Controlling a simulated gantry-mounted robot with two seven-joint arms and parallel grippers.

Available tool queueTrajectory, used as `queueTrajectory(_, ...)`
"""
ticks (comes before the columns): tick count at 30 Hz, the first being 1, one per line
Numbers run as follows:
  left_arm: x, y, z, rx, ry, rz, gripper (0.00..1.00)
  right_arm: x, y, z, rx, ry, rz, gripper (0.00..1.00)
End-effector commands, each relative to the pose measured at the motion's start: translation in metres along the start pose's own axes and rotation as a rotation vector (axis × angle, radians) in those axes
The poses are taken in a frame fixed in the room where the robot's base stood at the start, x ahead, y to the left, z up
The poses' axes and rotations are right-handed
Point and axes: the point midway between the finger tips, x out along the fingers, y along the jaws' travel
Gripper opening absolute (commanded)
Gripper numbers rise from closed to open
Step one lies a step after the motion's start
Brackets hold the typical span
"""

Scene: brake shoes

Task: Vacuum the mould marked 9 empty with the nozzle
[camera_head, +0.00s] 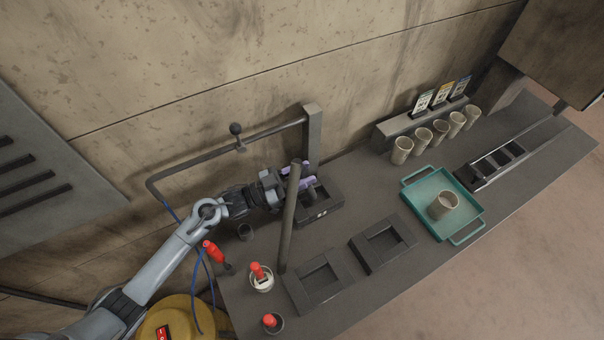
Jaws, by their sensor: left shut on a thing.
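My left gripper (298,177), with purple fingertips, is shut at the back mould (334,205). A short dark piece, apparently the nozzle (312,191), shows at the fingertips over this mould's cavity. The fingers and a grey rod hide much of it, and I cannot tell whether it touches the mould. A small pale mark is on the mould's front, too small to read. Two other dark moulds lie nearer the front, a middle one (402,246) and a left one (342,267). I cannot read a 9 on any mould. My right gripper is not in view.
The grey rod (289,225) crosses in front of my gripper. A boom (262,135) runs behind it. Blue hose (197,300) hangs beside the yellow vacuum (182,312). Red-handled tools stand at front left. A teal tray (471,226) holds a cup; several cups stand behind.

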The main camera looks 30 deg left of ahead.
Motion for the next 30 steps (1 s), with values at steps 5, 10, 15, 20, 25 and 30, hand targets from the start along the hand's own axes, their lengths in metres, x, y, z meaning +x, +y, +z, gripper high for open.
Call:
queueTrajectory(5,0.001,0.0,-0.005,0.001,0.001,0.0,0.11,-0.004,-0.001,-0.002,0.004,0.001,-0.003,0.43)
queueTrajectory(10,0.004,-0.001,-0.018,0.001,0.001,0.0,0.11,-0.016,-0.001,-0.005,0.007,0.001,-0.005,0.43)
queueTrajectory(15,0.009,-0.002,-0.034,0.001,0.001,0.0,0.11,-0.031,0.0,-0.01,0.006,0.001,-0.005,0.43)
queueTrajectory(20,0.013,-0.003,-0.05,0.001,0.001,0.0,0.11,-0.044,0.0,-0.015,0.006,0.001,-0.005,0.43)
queueTrajectory(25,0.017,-0.003,-0.066,0.001,0.001,0.0,0.11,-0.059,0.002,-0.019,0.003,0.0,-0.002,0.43)
queueTrajectory(30,0.021,-0.004,-0.082,0.001,0.001,0.0,0.11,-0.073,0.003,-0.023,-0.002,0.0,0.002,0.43)
